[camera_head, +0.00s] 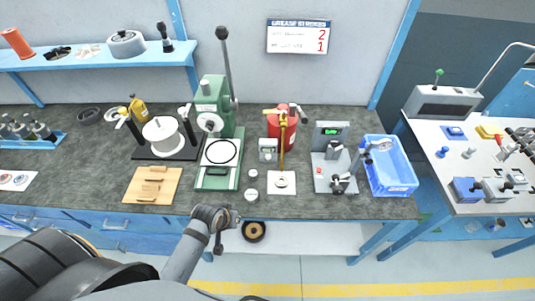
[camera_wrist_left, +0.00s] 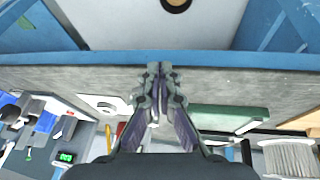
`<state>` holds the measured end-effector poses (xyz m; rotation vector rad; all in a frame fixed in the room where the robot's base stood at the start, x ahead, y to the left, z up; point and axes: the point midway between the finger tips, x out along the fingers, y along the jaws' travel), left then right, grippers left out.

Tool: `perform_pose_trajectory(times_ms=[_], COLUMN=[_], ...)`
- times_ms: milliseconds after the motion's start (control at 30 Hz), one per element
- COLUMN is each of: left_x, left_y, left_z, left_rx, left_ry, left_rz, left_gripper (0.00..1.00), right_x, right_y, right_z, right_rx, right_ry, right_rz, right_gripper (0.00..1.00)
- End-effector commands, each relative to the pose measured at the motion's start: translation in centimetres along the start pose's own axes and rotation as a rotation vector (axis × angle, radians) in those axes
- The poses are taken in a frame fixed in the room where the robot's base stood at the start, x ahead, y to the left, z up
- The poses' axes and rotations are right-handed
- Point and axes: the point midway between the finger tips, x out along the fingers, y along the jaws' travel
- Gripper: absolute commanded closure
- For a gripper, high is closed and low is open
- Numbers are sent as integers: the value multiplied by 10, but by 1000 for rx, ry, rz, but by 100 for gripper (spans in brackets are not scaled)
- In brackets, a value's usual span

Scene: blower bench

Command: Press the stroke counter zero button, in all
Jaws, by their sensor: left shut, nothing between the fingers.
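Two candidates for the stroke counter stand on the bench: a small grey box with a pale face (camera_head: 268,150) beside the red pump, and a grey stand with a lit green display (camera_head: 332,131). The stand has a small red button (camera_head: 319,170) on its base. No label is legible, so I cannot tell which is the counter. The stand's display also shows in the left wrist view (camera_wrist_left: 65,157). My left gripper (camera_head: 219,248) is near the bench's front edge, left of both. In the left wrist view its fingertips (camera_wrist_left: 155,72) are together and empty. My right gripper is not visible.
A green press (camera_head: 215,178) stands behind my left gripper. A red cylinder with a yellow lever (camera_head: 283,125) stands to its right. A wooden board (camera_head: 153,185) lies left and a blue crate (camera_head: 405,185) right. Small round parts (camera_head: 252,195) sit near the front edge.

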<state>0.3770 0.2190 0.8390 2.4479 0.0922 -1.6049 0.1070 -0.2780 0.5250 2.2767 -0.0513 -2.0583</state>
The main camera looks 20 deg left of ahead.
Motion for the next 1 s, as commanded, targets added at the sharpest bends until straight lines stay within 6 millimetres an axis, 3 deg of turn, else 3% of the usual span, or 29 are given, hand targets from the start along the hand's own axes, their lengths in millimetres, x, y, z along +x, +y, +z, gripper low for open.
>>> perform_pose_trajectory(times_ms=[33, 300, 500, 667, 1000], left_x=[-16, -1, 40, 50, 51], left_y=[6, 70, 86, 88, 87], left_z=[-9, -81, -117, -128, -129], left_rx=[-3, -557, -1006, -1161, -1172], left_ry=[14, 160, 208, 222, 223], left_rz=[11, 327, 521, 583, 587], left_gripper=[100, 100, 100, 100, 100], right_x=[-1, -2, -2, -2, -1], right_y=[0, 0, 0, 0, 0], right_z=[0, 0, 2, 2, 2], right_rx=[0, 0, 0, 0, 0], right_ry=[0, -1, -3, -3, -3], right_rz=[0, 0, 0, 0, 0], right_gripper=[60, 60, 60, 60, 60])
